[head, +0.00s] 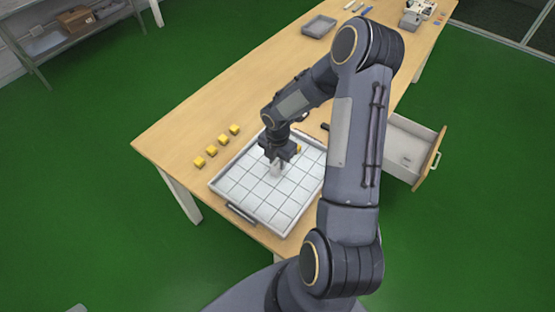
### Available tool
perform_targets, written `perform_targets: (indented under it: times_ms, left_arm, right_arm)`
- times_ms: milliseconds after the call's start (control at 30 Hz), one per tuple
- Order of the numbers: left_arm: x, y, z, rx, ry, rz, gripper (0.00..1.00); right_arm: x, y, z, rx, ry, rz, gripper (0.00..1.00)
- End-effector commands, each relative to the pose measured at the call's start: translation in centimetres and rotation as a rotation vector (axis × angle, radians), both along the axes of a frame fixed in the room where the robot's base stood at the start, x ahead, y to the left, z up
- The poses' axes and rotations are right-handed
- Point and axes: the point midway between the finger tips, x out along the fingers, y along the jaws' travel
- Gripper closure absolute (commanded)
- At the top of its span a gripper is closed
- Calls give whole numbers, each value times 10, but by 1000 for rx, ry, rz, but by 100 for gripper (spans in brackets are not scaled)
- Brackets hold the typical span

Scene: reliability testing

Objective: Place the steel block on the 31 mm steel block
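My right gripper (277,162) is over the white gridded tray (240,197), pointing down. A small light-grey block (276,171) shows right at its fingertips, low over the tray; it looks like steel. I cannot tell whether the fingers are closed on it, or whether it is one block or two stacked. No separate second steel block can be made out; the gripper and arm cover part of the tray. My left gripper is not in view.
Several yellow cubes (211,151) stand in a row left of the tray. Another yellow piece (298,149) shows beside the gripper. An open drawer (410,148) juts out at right. A grey bin (319,26) stands farther back. The table's left middle is clear.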

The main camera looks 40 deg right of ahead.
Motion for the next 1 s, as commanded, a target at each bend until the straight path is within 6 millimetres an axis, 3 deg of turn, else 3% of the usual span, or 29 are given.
perform_targets:
  times_ms: [133, 500, 1000]
  left_arm:
    - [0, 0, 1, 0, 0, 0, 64]
    - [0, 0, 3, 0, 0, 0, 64]
    - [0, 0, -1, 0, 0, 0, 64]
  right_arm:
    - [0, 0, 1, 0, 0, 0, 55]
    - [0, -1, 9, -1, -1, -1, 55]
    - [1, -1, 105, -2, -5, -1, 55]
